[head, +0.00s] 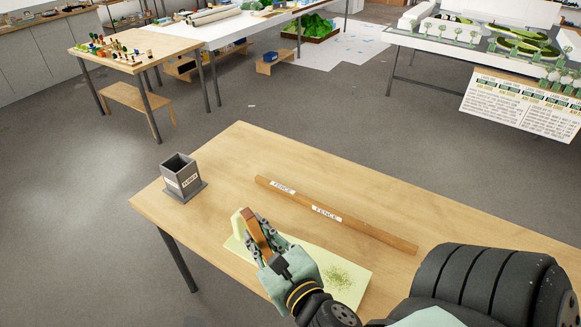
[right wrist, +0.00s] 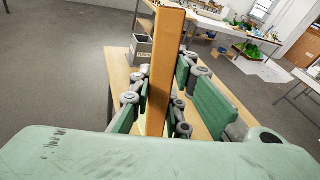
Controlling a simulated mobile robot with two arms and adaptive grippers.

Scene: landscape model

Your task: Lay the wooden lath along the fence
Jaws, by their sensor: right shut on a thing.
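The wooden lath (head: 251,226) is a short, reddish-brown bar. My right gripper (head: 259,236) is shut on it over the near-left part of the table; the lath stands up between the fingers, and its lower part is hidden. In the right wrist view the lath (right wrist: 166,55) rises upright between the green finger pads. The fence (head: 300,197) is a long brown strip with two white "FENCE" labels, lying diagonally across the wooden table (head: 240,150). The lath is apart from the fence, to its left. My left gripper is not in view.
A pale green sheet (head: 355,271) with green specks lies under my right gripper. A pale yellow-green block (head: 237,221) shows beside the lath. A dark, open, square holder (head: 178,166) with a label stands at the table's left corner. The tabletop beyond the fence is clear.

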